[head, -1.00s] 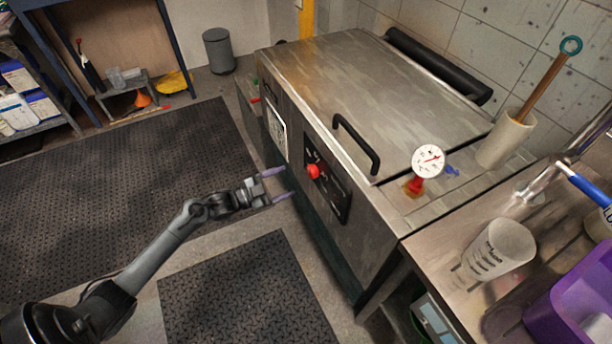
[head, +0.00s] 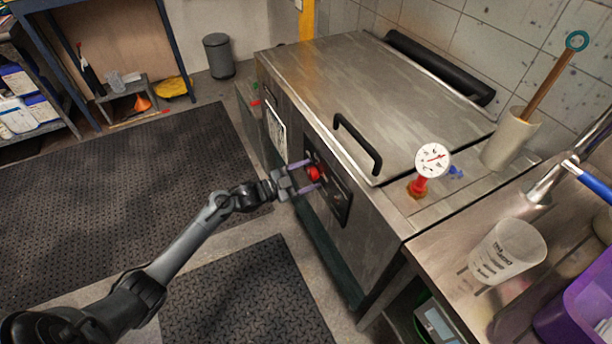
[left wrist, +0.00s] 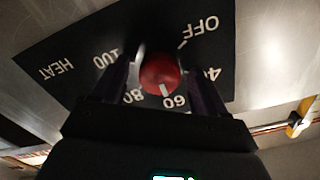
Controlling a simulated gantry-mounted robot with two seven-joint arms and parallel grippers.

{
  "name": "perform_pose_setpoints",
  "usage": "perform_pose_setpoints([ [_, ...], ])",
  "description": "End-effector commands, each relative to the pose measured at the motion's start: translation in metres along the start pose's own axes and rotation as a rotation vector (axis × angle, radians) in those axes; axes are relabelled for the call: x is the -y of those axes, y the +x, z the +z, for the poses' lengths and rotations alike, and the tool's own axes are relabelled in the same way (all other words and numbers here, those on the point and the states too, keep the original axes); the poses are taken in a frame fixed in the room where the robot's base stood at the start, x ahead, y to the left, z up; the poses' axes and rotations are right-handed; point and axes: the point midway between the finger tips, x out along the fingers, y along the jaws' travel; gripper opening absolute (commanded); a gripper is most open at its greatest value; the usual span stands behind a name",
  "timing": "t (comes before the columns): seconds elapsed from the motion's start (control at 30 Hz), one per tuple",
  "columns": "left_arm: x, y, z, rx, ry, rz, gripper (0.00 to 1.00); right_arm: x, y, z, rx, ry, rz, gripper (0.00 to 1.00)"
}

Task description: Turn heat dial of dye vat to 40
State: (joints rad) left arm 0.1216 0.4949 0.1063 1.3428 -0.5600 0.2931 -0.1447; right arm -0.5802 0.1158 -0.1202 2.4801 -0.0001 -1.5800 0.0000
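The red heat dial (head: 314,173) sits on the black panel (head: 340,203) on the front of the steel dye vat (head: 350,85). In the left wrist view the dial (left wrist: 158,72) has a white mark pointing at about 60. The panel (left wrist: 75,50) there reads HEAT, OFF, 40, 60, 80 and 100, upside down. My left gripper (head: 306,176) is at the panel, its purple fingers on either side of the dial. In the left wrist view the fingers (left wrist: 160,80) stand open, with a gap on each side of the dial. My right gripper is not in view.
A black handle (head: 358,145) is on the vat lid above the panel. A gauge (head: 433,160) on a red fitting stands at the vat's right end. A steel counter with a measuring beaker (head: 507,252) and purple bin (head: 580,310) is at right. Floor mats (head: 120,190) lie clear at left.

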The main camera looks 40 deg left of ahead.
Motion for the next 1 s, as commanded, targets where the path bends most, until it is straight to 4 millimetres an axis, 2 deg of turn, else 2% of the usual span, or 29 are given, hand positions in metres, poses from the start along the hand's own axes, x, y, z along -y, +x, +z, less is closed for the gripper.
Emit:
perform_pose_setpoints([
  [0.03, 0.000, 0.000, 0.000, 0.000, 0.000, 0.000, 0.65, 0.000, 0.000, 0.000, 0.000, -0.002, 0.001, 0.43],
  [0.33, 0.000, 0.000, 0.000, 0.000, 0.000, 0.000, 0.19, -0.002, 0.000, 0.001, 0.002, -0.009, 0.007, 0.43],
  [0.67, 0.001, 0.000, -0.001, 0.001, -0.044, 0.000, 0.18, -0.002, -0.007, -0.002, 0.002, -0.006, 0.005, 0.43],
  [1.0, 0.002, 0.000, -0.004, 0.002, -0.266, -0.001, 0.18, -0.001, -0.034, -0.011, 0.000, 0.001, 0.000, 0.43],
])
